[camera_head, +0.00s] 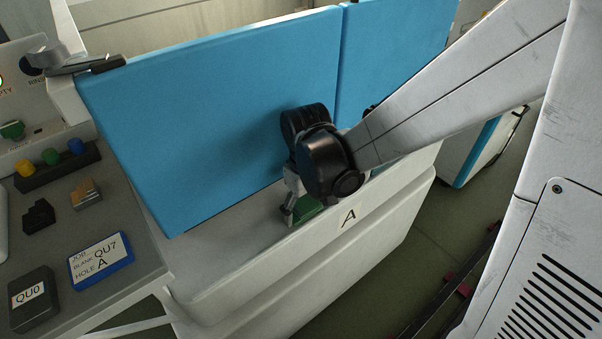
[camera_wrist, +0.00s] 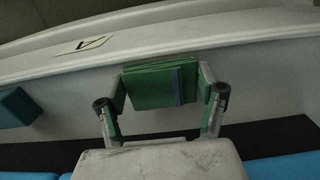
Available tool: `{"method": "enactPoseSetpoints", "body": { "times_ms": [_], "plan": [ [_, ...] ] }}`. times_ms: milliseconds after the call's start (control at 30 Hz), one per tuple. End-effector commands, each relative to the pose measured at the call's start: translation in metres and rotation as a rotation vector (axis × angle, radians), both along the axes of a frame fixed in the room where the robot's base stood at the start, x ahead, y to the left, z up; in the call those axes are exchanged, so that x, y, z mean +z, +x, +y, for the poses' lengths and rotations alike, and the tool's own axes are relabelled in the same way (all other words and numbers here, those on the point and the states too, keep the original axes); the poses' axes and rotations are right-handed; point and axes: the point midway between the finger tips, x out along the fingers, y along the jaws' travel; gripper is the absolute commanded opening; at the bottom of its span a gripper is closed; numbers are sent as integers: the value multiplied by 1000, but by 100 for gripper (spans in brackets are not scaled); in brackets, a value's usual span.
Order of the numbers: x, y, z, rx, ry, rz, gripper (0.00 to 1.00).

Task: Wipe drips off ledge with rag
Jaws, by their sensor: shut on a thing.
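My gripper (camera_head: 298,208) is low over the white ledge (camera_head: 215,256), in front of the blue panels. It is shut on a folded green rag (camera_head: 308,211), which the arm partly hides in the head view. In the wrist view the green rag (camera_wrist: 150,88) lies between the two fingers of my gripper (camera_wrist: 163,82), with a grey-blue stripe near its right side. The pale ledge (camera_wrist: 265,58) runs behind it. I cannot tell whether the rag touches the ledge. I make out no drips in either view.
A blue panel (camera_head: 205,125) rises close behind the ledge. A label marked A (camera_head: 348,216) is on the ledge's front. At left, a grey bench (camera_head: 135,215) holds a blue-framed card (camera_head: 101,261), a dark QU0 block (camera_head: 33,300) and coloured knobs.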

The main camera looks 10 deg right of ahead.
Motion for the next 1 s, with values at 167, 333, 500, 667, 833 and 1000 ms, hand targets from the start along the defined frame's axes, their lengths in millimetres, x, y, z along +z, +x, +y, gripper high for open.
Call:
{"method": "enactPoseSetpoints", "body": {
  "times_ms": [167, 333, 500, 667, 833, 1000],
  "plan": [
    [9, -1, 1, -2, 0, 0, 36],
    [34, -1, 0, -4, 0, 0, 36],
    [50, -1, -1, -5, 0, 0, 36],
    [64, -1, -2, -6, 0, 0, 36],
    [78, 0, -2, -8, 0, 0, 36],
    [82, 0, -2, -8, 0, 0, 36]
  ]
}}
